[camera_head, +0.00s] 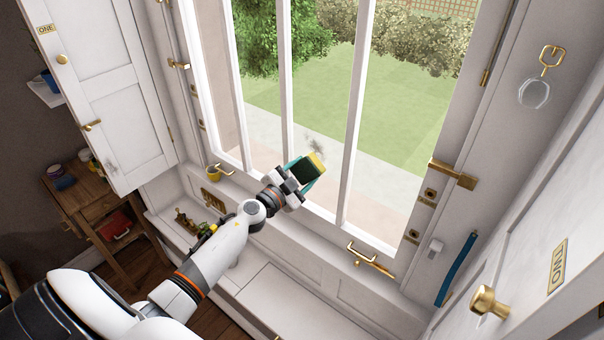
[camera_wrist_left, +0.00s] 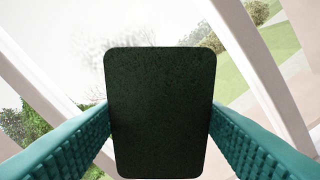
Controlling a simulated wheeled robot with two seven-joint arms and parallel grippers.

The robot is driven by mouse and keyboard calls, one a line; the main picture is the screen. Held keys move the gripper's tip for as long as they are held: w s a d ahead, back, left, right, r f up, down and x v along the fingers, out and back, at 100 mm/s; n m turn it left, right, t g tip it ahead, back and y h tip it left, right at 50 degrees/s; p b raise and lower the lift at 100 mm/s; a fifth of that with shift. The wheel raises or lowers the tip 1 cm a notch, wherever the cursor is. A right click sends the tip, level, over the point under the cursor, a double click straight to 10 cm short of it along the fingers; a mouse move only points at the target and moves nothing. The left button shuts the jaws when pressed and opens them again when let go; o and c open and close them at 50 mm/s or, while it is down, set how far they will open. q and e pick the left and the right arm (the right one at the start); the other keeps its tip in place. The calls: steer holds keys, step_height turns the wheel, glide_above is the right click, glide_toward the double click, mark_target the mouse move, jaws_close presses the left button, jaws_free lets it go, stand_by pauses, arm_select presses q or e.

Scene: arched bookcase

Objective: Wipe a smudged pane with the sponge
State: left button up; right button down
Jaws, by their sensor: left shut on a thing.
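My left gripper (camera_head: 303,179) is shut on a sponge (camera_head: 315,162), yellow with a dark green face, and holds it up in front of the window. In the left wrist view the dark face of the sponge (camera_wrist_left: 158,112) fills the middle between two teal ribbed fingers. A grey smudge (camera_head: 315,146) shows on the middle pane just above the sponge. It also shows in the left wrist view as a faint grey patch (camera_wrist_left: 120,40) above and behind the sponge. Whether the sponge touches the glass I cannot tell. My right gripper is not in view.
White window bars (camera_head: 353,110) divide the panes. Open white shutters stand left (camera_head: 105,90) and right (camera_head: 540,250). A wooden side table (camera_head: 95,205) is at the left.

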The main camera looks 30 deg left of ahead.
mark_target(304, 161)
arm_select(q)
steer(key=shift+w, duration=0.3)
steer(key=shift+w, duration=0.65)
step_height(304, 161, up, 4)
steer(key=p, duration=0.4)
steer(key=shift+s+f, duration=0.1)
steer(key=shift+s, duration=0.05)
